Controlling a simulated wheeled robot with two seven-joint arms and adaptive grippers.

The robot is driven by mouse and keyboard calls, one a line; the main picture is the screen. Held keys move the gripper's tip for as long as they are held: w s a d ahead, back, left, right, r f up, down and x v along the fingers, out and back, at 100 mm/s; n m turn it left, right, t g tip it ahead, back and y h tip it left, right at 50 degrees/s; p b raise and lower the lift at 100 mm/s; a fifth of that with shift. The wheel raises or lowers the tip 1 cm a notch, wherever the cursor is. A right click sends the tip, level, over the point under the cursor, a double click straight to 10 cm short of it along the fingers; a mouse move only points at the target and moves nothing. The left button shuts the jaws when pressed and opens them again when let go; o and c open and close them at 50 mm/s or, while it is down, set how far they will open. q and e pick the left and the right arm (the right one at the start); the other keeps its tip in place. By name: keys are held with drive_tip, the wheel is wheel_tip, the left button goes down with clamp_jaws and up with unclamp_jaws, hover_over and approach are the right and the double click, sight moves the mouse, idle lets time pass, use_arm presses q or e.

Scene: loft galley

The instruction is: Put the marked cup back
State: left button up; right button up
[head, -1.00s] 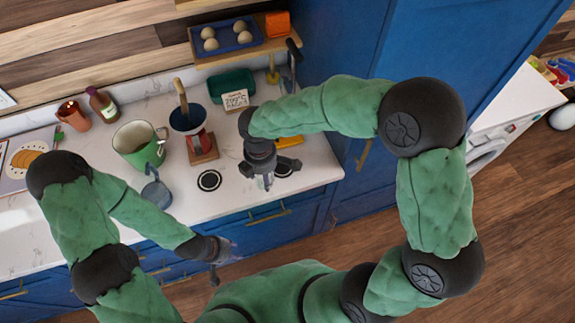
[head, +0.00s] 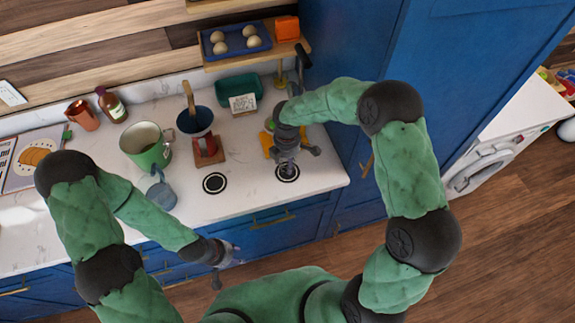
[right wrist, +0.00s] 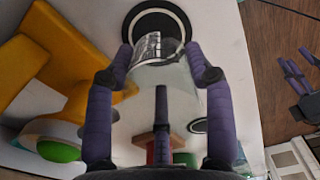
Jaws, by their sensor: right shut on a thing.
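The marked cup (right wrist: 160,48) is clear glass with a black-and-white printed patch. My right gripper (right wrist: 162,65) is shut on it, with a finger on either side, in the right wrist view. The cup is over or on a black ring mark (right wrist: 160,20); I cannot tell whether it touches the counter. In the head view my right gripper (head: 287,172) is at the right-hand ring mark (head: 288,173) and mostly hides the cup. My left gripper (head: 228,260) is empty, its fingers apart, in front of the counter edge.
A second ring mark (head: 214,183) on the counter (head: 240,200) is bare. Left of it stand a blue-grey jug (head: 161,195) and a green pot (head: 146,146). A red coffee stand (head: 206,152) and a small sign (head: 242,103) are behind. A yellow object (right wrist: 75,75) lies close to my right gripper.

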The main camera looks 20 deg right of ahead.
drive_tip(key=shift+w+d+f, duration=0.1)
drive_tip(key=shift+f, duration=0.8)
drive_tip(key=shift+w+d+f, duration=0.1)
drive_tip(key=shift+f, duration=0.8)
drive_tip(key=shift+f, duration=0.2)
drive_tip(key=o, duration=1.2)
drive_tip(key=shift+r, duration=0.2)
wheel_tip(320, 180, up, 12)
drive_tip(key=shift+r+p, duration=0.1)
drive_tip(key=shift+p, duration=0.2)
